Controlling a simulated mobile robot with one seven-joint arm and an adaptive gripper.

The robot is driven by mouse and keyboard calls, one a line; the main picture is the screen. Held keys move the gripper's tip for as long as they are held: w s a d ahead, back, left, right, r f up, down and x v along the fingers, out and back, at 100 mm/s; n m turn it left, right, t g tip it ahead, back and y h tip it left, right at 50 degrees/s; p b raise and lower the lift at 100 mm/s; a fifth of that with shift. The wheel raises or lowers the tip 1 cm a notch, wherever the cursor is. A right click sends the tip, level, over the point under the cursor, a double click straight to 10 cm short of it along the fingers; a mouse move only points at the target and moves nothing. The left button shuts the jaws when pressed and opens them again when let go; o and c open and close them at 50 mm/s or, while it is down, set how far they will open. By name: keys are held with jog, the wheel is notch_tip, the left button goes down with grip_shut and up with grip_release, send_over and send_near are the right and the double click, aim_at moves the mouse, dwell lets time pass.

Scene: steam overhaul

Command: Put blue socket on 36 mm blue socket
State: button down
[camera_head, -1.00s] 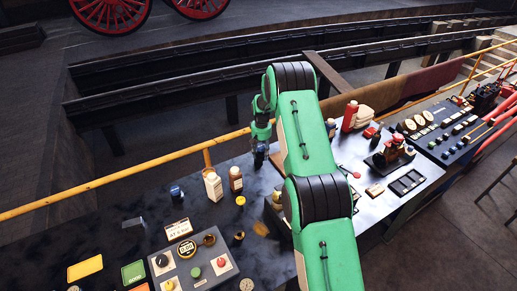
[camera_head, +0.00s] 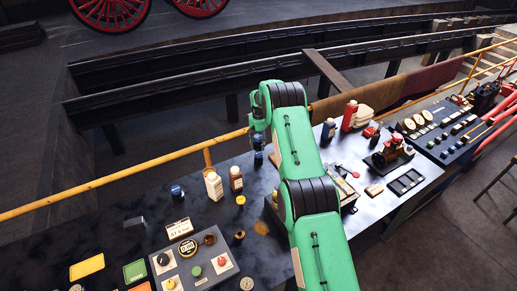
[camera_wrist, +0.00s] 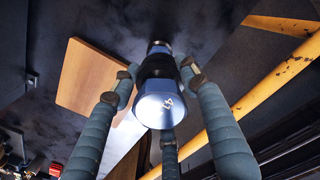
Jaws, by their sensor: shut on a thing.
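My gripper (camera_wrist: 160,85) is shut on a blue socket (camera_wrist: 160,103), seen end-on with a pale mark on its near face in the wrist view. The fingers close around its dark middle part, and its far end points toward a dark surface. In the head view my gripper (camera_head: 258,155) hangs above the back of the dark bench, and the held socket is too small to make out clearly. Another short blue piece, apparently a socket (camera_head: 177,192), stands on the bench to the left, apart from my gripper. Its size marking cannot be read.
A yellow rail (camera_head: 120,185) runs along the bench's back edge. A control box (camera_head: 195,262) is in front. A wooden board (camera_wrist: 88,75) shows in the wrist view.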

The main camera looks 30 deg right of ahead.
aim_at(259, 136)
dwell(0.3)
jog(key=shift+f+p, duration=0.5)
jog(key=shift+f, duration=1.2)
jog(key=shift+f, duration=0.1)
jog(key=c, duration=0.9)
grip_release()
jog(key=shift+f, duration=0.1)
jog(key=shift+c, duration=0.2)
jog(key=shift+r+b, duration=1.15)
jog(key=shift+r, duration=5)
